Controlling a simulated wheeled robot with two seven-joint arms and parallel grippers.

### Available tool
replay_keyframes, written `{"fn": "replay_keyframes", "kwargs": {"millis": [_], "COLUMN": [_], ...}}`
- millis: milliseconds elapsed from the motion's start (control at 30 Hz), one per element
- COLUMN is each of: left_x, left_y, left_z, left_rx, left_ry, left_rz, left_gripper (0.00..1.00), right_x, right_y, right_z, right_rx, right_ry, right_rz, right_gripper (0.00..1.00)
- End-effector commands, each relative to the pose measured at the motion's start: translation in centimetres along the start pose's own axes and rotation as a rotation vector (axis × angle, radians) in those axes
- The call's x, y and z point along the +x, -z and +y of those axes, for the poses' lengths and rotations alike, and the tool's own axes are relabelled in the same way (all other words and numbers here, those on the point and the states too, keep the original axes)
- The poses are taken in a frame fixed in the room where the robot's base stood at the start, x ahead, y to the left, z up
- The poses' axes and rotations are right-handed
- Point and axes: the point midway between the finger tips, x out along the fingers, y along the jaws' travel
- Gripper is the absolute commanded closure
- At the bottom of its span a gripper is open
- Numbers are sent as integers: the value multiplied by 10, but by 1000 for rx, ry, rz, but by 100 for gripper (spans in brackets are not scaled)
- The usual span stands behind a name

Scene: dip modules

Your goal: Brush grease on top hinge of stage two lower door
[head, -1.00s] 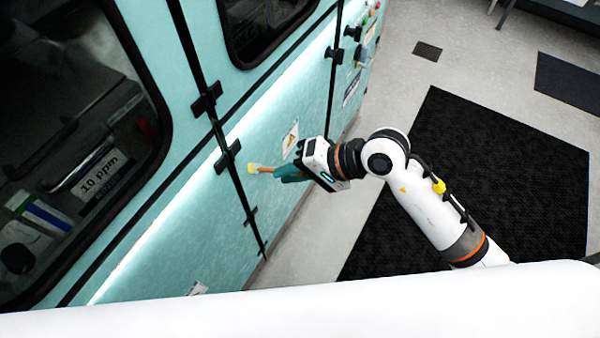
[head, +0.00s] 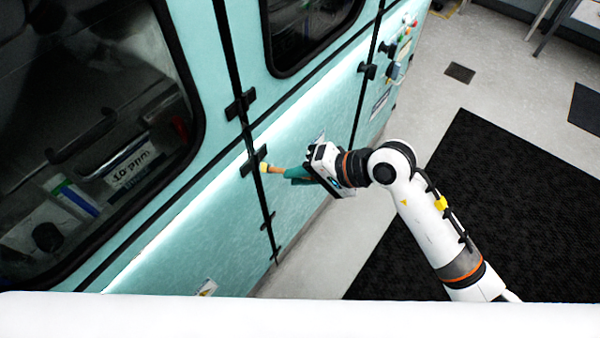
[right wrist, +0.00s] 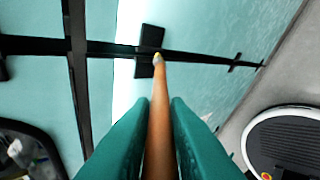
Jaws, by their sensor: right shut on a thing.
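My right gripper (head: 294,173) is shut on a brush with an orange-brown handle. In the right wrist view the handle (right wrist: 160,130) runs up between the teal fingers (right wrist: 160,108). Its tip lies in front of the same hinge (right wrist: 150,50); whether it touches cannot be told. My left gripper is not in view.
Another black hinge (head: 240,105) sits just above on the same seam, and a smaller one (head: 268,220) lies lower. A dark window (head: 90,130) fills the left. A black floor mat (head: 450,210) lies right of the machine. Knobs and buttons (head: 395,50) are at the far end.

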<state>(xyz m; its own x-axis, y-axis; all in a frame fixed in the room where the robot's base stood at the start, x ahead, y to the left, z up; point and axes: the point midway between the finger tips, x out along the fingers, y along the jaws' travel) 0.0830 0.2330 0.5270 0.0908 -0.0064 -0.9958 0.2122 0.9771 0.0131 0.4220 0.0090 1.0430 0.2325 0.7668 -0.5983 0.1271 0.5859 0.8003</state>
Motion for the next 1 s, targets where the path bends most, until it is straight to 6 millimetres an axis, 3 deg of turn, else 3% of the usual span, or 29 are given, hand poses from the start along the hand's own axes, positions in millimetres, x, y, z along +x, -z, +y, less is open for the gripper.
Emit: {"fn": "replay_keyframes", "kwargs": {"millis": [1000], "left_x": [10], "left_y": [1], "left_z": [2], "left_rx": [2], "left_ry": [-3], "left_rz": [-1], "left_gripper": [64], "right_x": [15], "right_y": [-7], "right_z": [11], "right_rx": [0], "right_ry": [-1], "right_rz": [0], "right_gripper": [100]}}
